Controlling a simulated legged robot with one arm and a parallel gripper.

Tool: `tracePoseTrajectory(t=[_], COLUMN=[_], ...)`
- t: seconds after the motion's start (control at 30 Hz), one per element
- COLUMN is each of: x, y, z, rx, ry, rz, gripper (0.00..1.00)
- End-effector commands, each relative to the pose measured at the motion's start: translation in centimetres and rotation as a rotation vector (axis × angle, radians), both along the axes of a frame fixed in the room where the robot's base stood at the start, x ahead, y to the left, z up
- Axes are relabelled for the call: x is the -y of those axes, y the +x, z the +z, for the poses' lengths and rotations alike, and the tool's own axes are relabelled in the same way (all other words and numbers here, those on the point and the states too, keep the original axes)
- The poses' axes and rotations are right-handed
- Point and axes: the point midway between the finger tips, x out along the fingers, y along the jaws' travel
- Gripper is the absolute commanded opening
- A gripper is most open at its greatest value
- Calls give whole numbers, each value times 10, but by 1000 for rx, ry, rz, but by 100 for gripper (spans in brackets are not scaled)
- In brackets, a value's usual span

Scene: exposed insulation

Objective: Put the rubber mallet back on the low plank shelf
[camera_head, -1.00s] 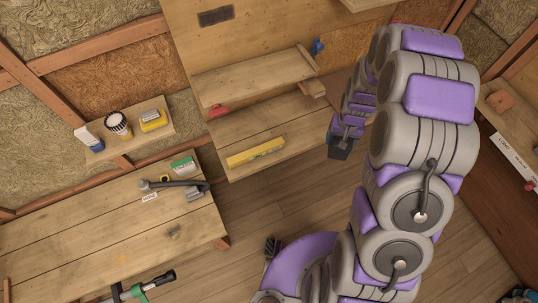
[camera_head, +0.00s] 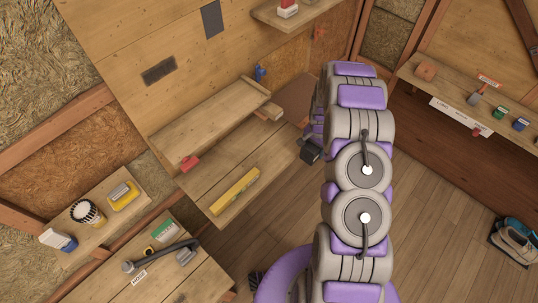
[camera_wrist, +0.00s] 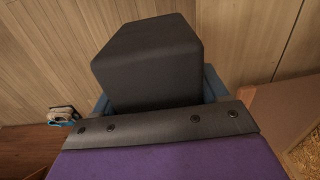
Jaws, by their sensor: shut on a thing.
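My gripper (camera_wrist: 157,98) is shut on a dark block, which looks like the head of the rubber mallet (camera_wrist: 150,58). Its blue fingers show on both sides of the block; the handle is hidden. In the head view the dark block (camera_head: 311,153) shows at the end of my arm, above the floor and right of the plank bench. Plank surfaces include a two-level bench with a lower plank (camera_head: 205,190) and raised plank (camera_head: 205,125), and a small plank shelf (camera_head: 98,238) at left. I cannot tell which is the low plank shelf.
A yellow level (camera_head: 235,191) and a red item (camera_head: 189,163) lie on the lower plank. A hammer (camera_head: 160,256) lies on the workbench at lower left. A right-hand shelf (camera_head: 450,92) holds several small items. Floor between is clear.

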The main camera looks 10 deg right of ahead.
Motion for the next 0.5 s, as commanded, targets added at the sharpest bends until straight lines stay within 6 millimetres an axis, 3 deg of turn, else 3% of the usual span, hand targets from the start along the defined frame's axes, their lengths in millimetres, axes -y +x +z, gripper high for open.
tracePoseTrajectory(t=[0.5], x=[-100], y=[20], z=[-12], rx=[0], ry=[2], rz=[-7], gripper=[44])
